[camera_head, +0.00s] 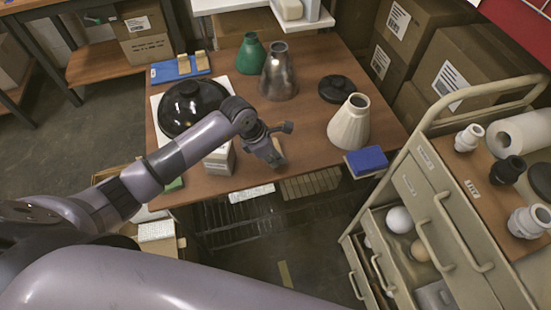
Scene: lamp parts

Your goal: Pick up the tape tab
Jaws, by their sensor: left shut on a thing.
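My left gripper (274,156) reaches over the front part of the brown table (302,132), fingers pointing down. It is shut on a small tan piece, probably the tape tab (280,148); the fingers hide most of it. I cannot tell whether the piece touches the tabletop. Two similar tan pieces (201,59) stand on a blue mat (164,74) at the table's back left. My right gripper is not in view.
A glossy black dome (190,103), a green shade (250,54), a metal shade (279,74), a black disc (337,88) and a cream shade (349,124) stand around the gripper. A blue block (366,160) sits at the right edge. A drawer cart (440,205) stands at right.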

